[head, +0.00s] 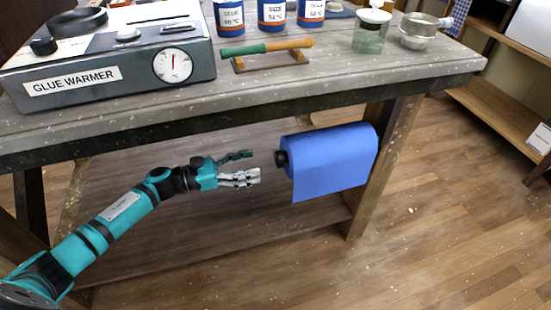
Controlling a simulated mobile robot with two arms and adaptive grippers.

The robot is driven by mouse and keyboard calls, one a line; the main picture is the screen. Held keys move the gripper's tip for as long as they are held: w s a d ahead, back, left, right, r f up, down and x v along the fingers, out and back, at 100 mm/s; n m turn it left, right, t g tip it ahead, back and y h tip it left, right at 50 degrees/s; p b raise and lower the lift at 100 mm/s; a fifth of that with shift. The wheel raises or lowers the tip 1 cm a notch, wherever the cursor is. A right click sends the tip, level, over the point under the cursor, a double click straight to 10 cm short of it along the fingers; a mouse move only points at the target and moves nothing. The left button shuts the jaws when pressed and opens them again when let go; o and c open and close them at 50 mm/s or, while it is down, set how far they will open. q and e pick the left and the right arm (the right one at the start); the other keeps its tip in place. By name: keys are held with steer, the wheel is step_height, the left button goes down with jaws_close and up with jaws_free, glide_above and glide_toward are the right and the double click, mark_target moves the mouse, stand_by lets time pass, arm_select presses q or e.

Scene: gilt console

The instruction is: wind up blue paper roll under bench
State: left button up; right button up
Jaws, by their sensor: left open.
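The blue paper roll (333,152) is mounted sideways under the bench top, near the right-hand leg. A short sheet of its paper hangs down at the front. A dark knob (281,158) sticks out of the roll's left end. My left gripper (254,166) is open and empty, just left of the knob, with its fingers pointing right toward it and a small gap between them. The bench (240,106) has a grey, speckled top above the roll. My right gripper does not show.
On the bench top stand a glue warmer (120,78) with a dial, several labelled jars, a green-handled tool (267,47) on a wooden rest, a glass jar (370,36) and a small strainer (420,33). A lower shelf (210,245) runs beneath. Floor at right is open.

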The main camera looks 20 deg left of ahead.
mark_target(276, 159)
arm_select(q)
steer(key=x, duration=0.7)
steer(key=shift+w+d, duration=0.15)
steer(key=shift+d, duration=0.05)
steer(key=c, duration=1.2)
